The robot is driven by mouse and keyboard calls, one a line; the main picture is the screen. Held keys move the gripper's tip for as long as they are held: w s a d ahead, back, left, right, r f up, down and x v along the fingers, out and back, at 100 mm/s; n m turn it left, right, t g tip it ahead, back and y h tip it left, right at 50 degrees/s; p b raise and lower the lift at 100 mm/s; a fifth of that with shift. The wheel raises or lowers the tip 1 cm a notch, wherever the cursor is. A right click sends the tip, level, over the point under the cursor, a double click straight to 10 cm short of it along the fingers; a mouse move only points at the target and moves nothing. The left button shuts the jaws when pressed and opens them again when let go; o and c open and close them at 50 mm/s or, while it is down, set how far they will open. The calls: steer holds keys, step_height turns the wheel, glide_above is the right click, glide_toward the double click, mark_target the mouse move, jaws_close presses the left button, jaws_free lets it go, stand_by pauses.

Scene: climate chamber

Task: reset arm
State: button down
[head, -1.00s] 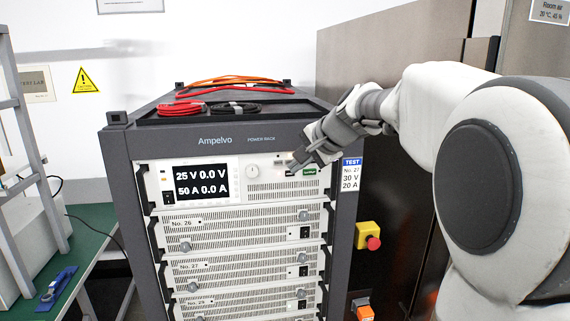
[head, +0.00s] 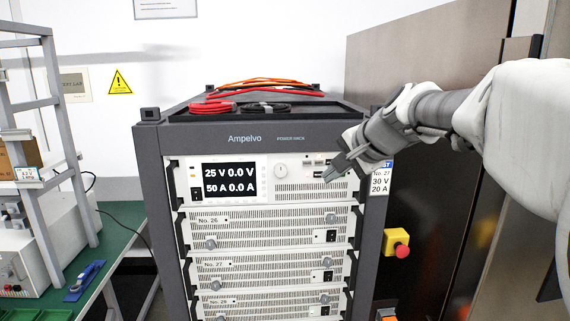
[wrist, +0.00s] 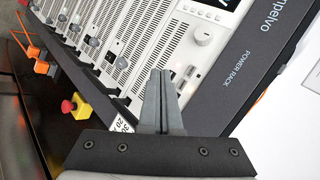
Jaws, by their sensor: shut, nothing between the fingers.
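My gripper (head: 333,171) is shut and empty in front of the upper right part of the power rack (head: 150,190). In the wrist view my gripper (wrist: 160,88) points at the rack's front, its two fingers together. The top power supply (head: 310,190) has a lit display (head: 229,180) reading 25 V 0.0 V and 50 A 0.0 A. Its round knob (head: 281,171) is left of my gripper and also shows in the wrist view (wrist: 203,39). My gripper hides part of the supply's right end. I cannot tell whether the fingertips touch the panel.
A yellow box with a red emergency button (head: 397,245) sits right of the rack. Red, orange and black cables (head: 265,88) lie on the rack top. A green bench (head: 110,240) with a shelf frame stands at left. A tall brown cabinet (head: 420,80) stands behind my arm.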

stand_by(0.3)
steer(key=s+f+n+g+h, duration=0.1)
steer(key=s+f+n, duration=0.4)
steer(key=s, duration=0.9)
steer(key=s+f+n+g+h, duration=0.2)
steer(key=s+f+n, duration=0.4)
steer(key=s, duration=0.8)
step_height(320, 180, down, 3)
steer(key=shift+s+a+h, duration=0.2)
steer(key=shift+a+h, duration=0.2)
